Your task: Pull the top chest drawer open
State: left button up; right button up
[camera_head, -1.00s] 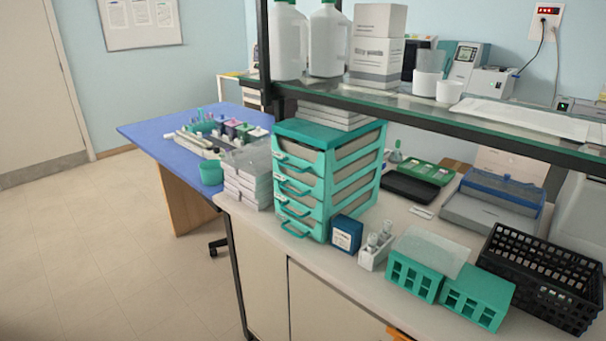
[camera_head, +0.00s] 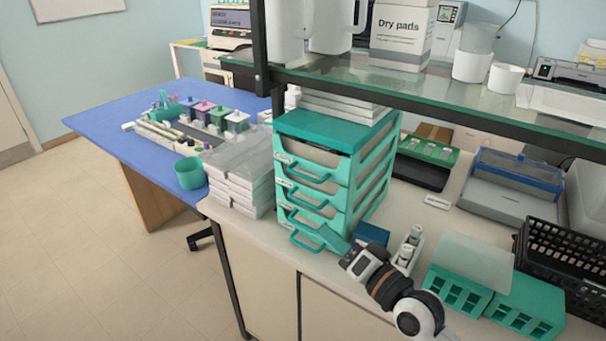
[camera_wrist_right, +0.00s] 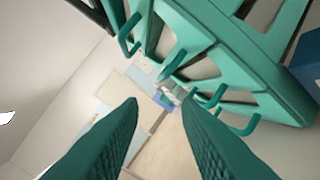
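The teal drawer chest (camera_head: 377,172) stands upright on the bench in the middle of the head view, its several drawers stacked with loop handles facing left and front. The top drawer (camera_head: 310,155) looks shut, with its handle (camera_head: 299,167) below the chest's lid. My right gripper (camera_head: 333,240) is by the chest's lower front corner, beneath the top drawer's level. In the right wrist view my right gripper (camera_wrist_right: 160,112) is open, with nothing between its fingers; the chest (camera_wrist_right: 232,45) and several handles lie beyond the fingertips. My left gripper is not in view.
A blue box (camera_head: 371,234) and a white bottle holder (camera_head: 408,252) stand beside my right gripper. White stacked boxes (camera_head: 243,183) are left of the chest. Green racks (camera_head: 458,291) stand at the right. The floor in front is clear.

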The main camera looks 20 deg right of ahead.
jog(key=m+t, duration=0.2)
send_near(302, 176)
jog(key=p+x, duration=0.2)
jog(key=x, duration=0.8)
jog(key=shift+w+f+p, duration=0.15)
jog(key=shift+w+p, duration=0.1)
jog(key=shift+p, duration=0.15)
grip_shut()
